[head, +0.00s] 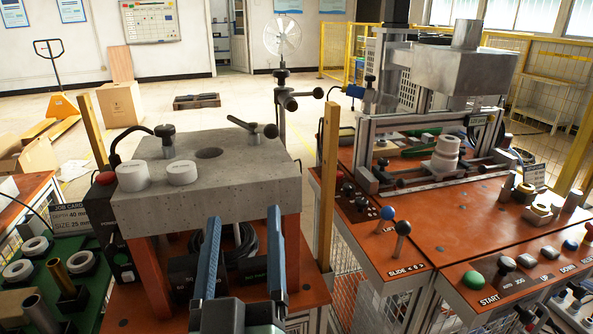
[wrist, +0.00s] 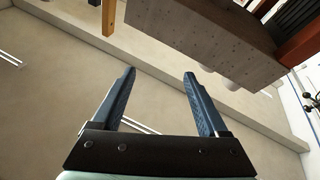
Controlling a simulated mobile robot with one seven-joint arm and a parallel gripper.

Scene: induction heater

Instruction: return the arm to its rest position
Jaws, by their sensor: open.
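My gripper (head: 241,240) is at the bottom middle of the head view, with its two blue fingers parallel and wide apart. Nothing shows between them. In the wrist view my gripper (wrist: 158,92) is also open and empty, seen against bare wall and floor surfaces. The block's underside or side (wrist: 205,35) shows at the upper right there, apart from the fingertips.
On the right is an orange machine table (head: 450,215) with levers, knobs and a green start button (head: 473,280). At left is a green tray (head: 95,300) with white rings and metal cylinders. A wooden post (head: 327,185) stands right of the block.

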